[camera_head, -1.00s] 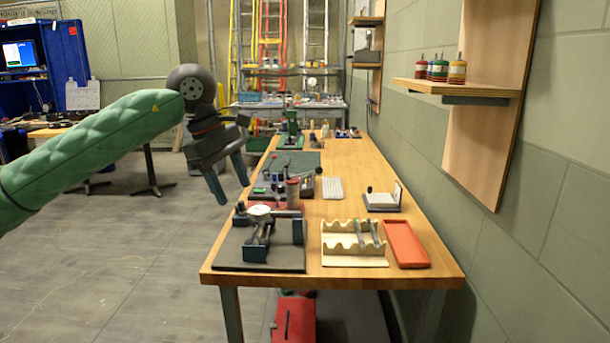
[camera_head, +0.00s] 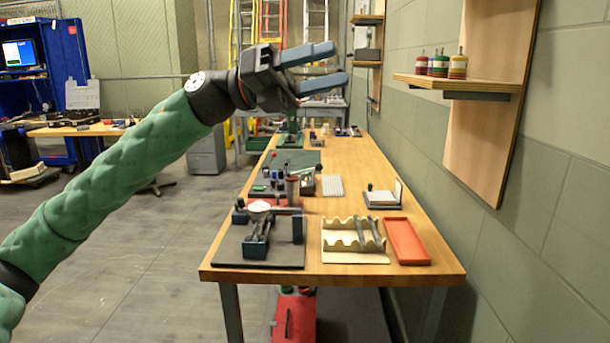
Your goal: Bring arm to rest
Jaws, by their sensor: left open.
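My left gripper (camera_head: 338,66) is at the end of the green-sleeved left arm, raised above the far part of the workbench (camera_head: 350,177) in the picture. Its two blue-grey fingers point right and stand apart, with nothing between them. The gripper touches nothing that I can see. My right gripper is not in view.
On the bench are a dark mat with a fixture (camera_head: 285,245), a cream rack (camera_head: 338,257) holding tools, a red tray (camera_head: 406,240) and a small gauge block (camera_head: 383,197). A wall shelf (camera_head: 458,84) on the right carries several coloured items. Floor at left is open.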

